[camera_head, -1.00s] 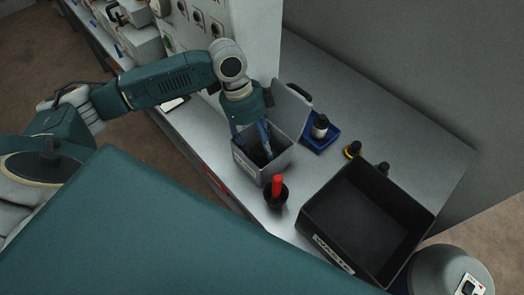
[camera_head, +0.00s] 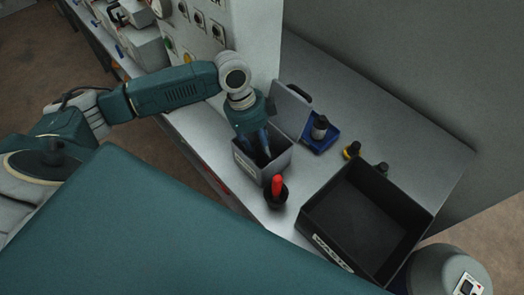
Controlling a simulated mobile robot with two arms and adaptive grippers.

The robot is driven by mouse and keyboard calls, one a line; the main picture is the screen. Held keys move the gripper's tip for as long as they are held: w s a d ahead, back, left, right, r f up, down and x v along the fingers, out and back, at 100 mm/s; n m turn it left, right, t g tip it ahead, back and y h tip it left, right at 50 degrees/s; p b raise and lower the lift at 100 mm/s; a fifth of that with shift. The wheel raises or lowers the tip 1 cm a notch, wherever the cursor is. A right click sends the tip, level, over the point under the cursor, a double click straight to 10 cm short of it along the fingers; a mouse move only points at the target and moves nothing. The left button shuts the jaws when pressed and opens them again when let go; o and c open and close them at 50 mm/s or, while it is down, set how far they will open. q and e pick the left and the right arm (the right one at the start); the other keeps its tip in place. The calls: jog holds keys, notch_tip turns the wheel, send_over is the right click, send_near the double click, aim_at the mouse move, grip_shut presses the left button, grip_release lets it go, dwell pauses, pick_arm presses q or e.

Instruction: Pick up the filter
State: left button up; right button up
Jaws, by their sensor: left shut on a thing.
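My left gripper (camera_head: 260,146) points down into a small grey open-topped box (camera_head: 262,174) on the bench. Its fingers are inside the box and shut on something. The held thing is hidden by the fingers and the box walls, and I cannot make out a filter clearly. The grey lid (camera_head: 289,111) of the box stands up at its back right side. My right gripper is not in view.
A red-handled tool stands in a black holder (camera_head: 277,195) in front of the box. A large black waste bin (camera_head: 318,238) is to the right. A blue tray (camera_head: 326,143) with a dark, light-banded item and small black and yellow pieces (camera_head: 351,150) lie behind. The bench's far right is clear.

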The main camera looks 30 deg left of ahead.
pick_arm(q)
jog(key=shift+s+r+b, duration=0.1)
jog(key=shift+r+b, duration=0.05)
jog(key=shift+b, duration=0.2)
notch_tip(320, 180, up, 11)
jog(key=shift+b, duration=0.9)
jog(key=s+a+b, duration=0.3)
jog(key=s, duration=0.6)
jog(key=s+a+b, duration=0.3)
jog(key=s, duration=0.6)
jog(key=shift+s+a, duration=0.3)
jog(key=shift+s, duration=0.05)
